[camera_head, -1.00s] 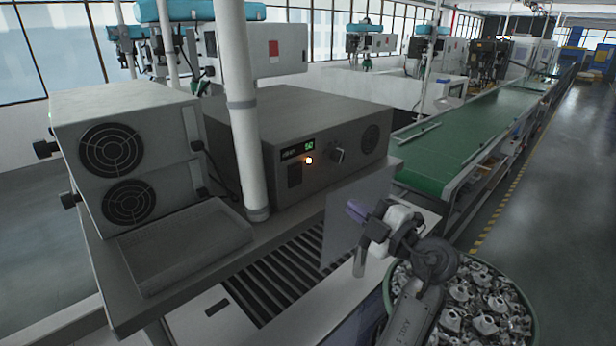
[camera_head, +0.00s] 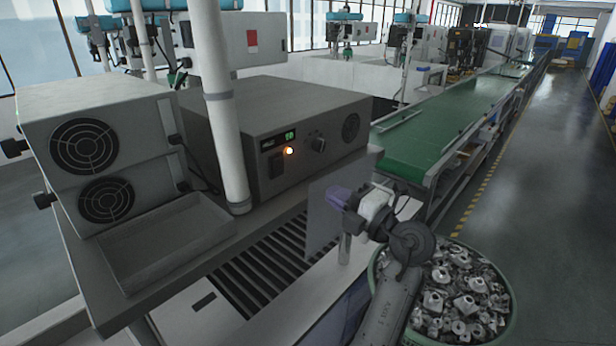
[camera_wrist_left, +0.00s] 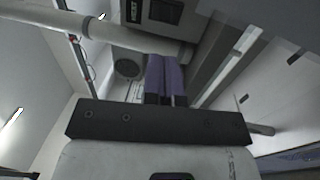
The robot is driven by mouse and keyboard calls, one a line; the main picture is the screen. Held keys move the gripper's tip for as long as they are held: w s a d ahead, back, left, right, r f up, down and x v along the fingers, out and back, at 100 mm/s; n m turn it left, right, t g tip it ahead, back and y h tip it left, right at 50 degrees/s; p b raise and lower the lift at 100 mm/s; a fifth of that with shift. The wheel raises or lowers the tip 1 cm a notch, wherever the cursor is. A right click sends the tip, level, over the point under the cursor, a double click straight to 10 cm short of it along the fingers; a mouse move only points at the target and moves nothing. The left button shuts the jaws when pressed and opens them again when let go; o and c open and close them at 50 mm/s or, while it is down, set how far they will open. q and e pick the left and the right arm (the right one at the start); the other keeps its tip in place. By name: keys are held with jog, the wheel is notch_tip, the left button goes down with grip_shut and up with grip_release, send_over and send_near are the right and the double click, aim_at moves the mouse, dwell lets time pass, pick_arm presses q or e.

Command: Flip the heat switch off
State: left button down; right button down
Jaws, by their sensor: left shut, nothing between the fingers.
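The grey control box (camera_head: 290,135) stands on the bench. Its front has a small green display, a lit orange lamp (camera_head: 289,150), a knob (camera_head: 318,144) and a dark rectangular switch (camera_head: 277,165) below the display. The switch's rocker position is too small to tell. My left gripper (camera_head: 338,197) is in front of the box, right of and lower than the switch, apart from it. Its purple fingers are shut and empty. In the left wrist view the fingers (camera_wrist_left: 165,78) are together, with a dark rectangular panel part (camera_wrist_left: 165,11) beyond them. My right gripper is not in view.
A white vertical pole (camera_head: 225,120) stands just left of the panel. A grey tray (camera_head: 165,240) and a twin-fan unit (camera_head: 95,150) are at left. A green basket of metal parts (camera_head: 376,285) is below my arm. A green conveyor (camera_head: 440,130) runs behind at right.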

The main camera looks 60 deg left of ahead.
aim_at(282, 163)
pick_arm(q)
jog(key=p+x, duration=0.5)
jog(key=x, duration=0.7)
jog(key=shift+r+p, duration=0.15)
jog(key=shift+p, duration=0.25)
jog(key=shift+p+x, duration=0.3)
jog(key=shift+x, duration=0.5)
jog(key=shift+f, duration=0.25)
